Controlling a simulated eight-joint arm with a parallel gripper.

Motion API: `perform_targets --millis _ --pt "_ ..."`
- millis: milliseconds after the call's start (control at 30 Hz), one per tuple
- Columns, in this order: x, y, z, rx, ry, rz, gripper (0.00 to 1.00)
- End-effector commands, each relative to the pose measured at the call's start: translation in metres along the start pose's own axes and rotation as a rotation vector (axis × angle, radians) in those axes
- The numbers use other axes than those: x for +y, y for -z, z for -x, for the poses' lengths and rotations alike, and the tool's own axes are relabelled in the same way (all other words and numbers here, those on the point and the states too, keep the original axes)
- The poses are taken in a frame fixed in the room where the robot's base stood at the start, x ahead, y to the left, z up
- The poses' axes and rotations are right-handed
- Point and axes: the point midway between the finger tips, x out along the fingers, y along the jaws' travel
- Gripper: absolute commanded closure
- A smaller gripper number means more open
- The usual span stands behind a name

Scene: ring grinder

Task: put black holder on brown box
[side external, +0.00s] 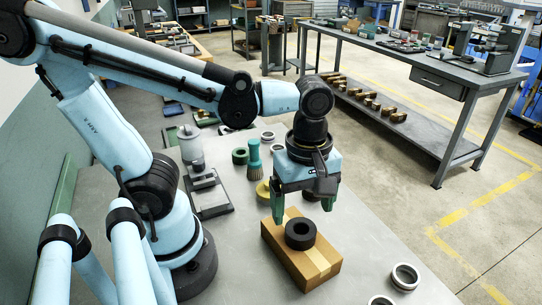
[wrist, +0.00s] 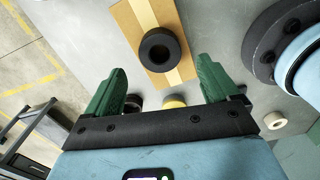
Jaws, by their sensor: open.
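The black holder (side external: 300,243) is a thick dark ring with a round hole. It lies flat on the brown box (side external: 318,271), a carton with a lighter tape strip. In the wrist view, the holder (wrist: 178,44) sits over the tape of the box (wrist: 128,22). My gripper (side external: 303,206) is open and empty, its green fingers spread wide. It is above and behind the holder in the side view. In the wrist view the fingers (wrist: 162,67) point toward the holder's sides, and clear space shows between them and it.
A yellow ring (side external: 263,189) and a green brush (side external: 254,160) stand behind the box. Another dark ring (wrist: 132,101) is partly hidden by my gripper. Pale rings (side external: 405,276) lie near the table's right edge. Bare table (side external: 375,245) is right of the box.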

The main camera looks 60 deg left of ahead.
Motion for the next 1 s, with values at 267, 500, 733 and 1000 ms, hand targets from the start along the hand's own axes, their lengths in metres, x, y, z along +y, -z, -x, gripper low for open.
perform_targets --millis 267,500,733,1000 --pt "0.0 0.0 0.039 0.0 0.0 0.0 0.12" --pt "0.0 0.0 0.061 0.0 0.0 0.0 0.12" --pt "0.004 0.005 0.061 -0.005 -0.041 -0.092 0.12" --pt "0.026 0.031 0.04 0.069 -0.263 -0.608 0.12"
